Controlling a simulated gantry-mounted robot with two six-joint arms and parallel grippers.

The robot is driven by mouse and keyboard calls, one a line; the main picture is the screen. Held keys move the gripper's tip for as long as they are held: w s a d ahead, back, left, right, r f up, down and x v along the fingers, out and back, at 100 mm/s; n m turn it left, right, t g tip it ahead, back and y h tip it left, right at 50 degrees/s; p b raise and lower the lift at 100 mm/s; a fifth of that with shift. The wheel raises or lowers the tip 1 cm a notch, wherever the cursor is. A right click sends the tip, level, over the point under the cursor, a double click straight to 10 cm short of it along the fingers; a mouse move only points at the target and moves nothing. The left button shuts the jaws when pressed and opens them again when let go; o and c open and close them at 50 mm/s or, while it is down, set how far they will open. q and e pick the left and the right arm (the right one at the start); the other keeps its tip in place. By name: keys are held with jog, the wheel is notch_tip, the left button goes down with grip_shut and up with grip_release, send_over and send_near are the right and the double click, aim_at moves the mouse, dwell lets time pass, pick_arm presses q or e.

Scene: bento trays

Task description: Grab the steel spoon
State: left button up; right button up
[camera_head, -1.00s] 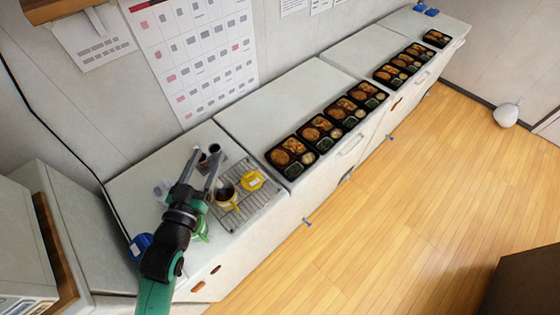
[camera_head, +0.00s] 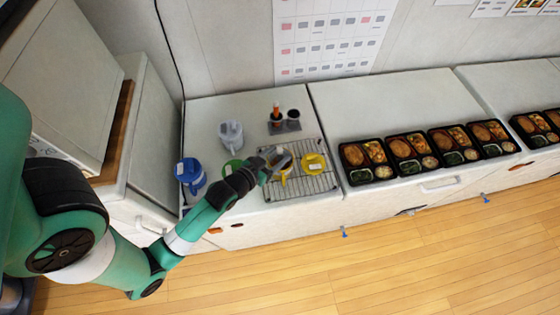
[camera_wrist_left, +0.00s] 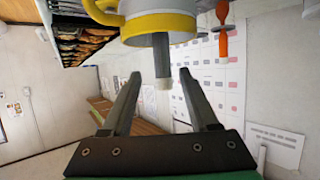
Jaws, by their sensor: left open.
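My left gripper (camera_head: 278,160) is over the wire rack, next to the yellow-trimmed cup (camera_head: 286,177). In the left wrist view the gripper (camera_wrist_left: 160,74) is open. A grey rod (camera_wrist_left: 163,62) extends from the yellow-rimmed cup (camera_wrist_left: 160,22) to between the fingertips, with gaps on both sides. The rod may be the handle of the steel spoon; its far end is hidden by the cup. In the head view the gripper hides most of it. My right gripper is not in view.
A wire rack (camera_head: 318,183) holds a yellow mug (camera_head: 313,162). A blue mug (camera_head: 191,174), a clear pitcher (camera_head: 231,134) and a holder with an orange-handled utensil (camera_head: 276,112) stand around. Bento trays (camera_head: 364,160) line the counter to the right.

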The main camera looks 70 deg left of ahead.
pick_arm(q)
jog(key=x, duration=0.5)
jog(key=shift+a+r+b, duration=0.1)
jog(key=shift+a+b, duration=0.2)
grip_shut()
dwell(1.1)
